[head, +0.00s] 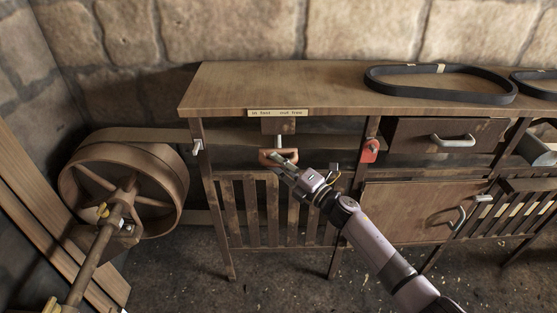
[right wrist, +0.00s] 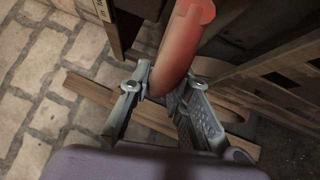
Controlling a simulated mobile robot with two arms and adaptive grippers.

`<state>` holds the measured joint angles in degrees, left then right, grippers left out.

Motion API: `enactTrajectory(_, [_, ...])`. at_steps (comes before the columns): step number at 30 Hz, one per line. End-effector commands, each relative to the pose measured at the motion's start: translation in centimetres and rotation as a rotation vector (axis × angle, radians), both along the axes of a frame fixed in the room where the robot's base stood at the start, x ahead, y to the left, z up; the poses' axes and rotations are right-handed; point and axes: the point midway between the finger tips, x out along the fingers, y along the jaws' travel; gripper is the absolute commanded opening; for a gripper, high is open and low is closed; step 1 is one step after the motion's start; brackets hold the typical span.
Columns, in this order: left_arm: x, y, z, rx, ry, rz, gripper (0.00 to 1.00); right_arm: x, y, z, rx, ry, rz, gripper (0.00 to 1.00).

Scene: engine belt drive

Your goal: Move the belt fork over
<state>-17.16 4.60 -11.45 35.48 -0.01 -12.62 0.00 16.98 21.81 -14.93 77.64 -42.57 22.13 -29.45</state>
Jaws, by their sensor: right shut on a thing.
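The belt fork's reddish handle (head: 291,155) hangs on a short pale stem below a wooden block, under the bench's front edge. My right gripper (head: 273,162) reaches it from the lower right and is shut on the handle. In the right wrist view the rounded red handle (right wrist: 182,45) sits between the two fingers of the gripper (right wrist: 165,92). A flat belt (head: 235,135) runs from the large spoked wheel (head: 120,188) behind the bench front. The fork's prongs are hidden. My left gripper is not in view.
A small lettered label (head: 278,113) is on the bench edge above the handle. A red padlock-like piece (head: 369,151) hangs right of it, by a drawer (head: 415,133). A slatted guard (head: 240,213) stands below. A black belt loop (head: 440,84) lies on the bench top (head: 290,85).

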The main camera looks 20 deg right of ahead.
Motion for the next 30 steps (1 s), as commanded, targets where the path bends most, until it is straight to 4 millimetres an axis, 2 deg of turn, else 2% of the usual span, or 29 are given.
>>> enactTrajectory(1, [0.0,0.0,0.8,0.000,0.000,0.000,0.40,-1.2,0.5,-0.1,0.004,0.010,0.005,0.00])
enactTrajectory(6, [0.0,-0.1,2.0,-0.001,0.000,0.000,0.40,-5.2,1.7,-0.2,0.005,0.013,0.006,0.00])
enactTrajectory(10, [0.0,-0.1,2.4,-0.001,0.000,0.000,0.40,-7.4,2.3,-0.3,0.004,0.011,0.005,0.00])
enactTrajectory(15, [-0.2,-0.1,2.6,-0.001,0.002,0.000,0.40,-8.6,2.6,-0.3,0.003,0.008,0.005,0.00])
enactTrajectory(23, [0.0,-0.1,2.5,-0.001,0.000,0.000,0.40,-8.7,2.7,-0.4,0.003,0.010,0.008,0.00])
enactTrajectory(24, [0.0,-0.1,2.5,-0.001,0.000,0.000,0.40,-8.7,2.7,-0.4,0.003,0.010,0.008,0.19])
enactTrajectory(30, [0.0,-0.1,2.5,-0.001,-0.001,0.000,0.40,-8.6,2.6,-0.3,0.002,0.009,0.006,0.33])
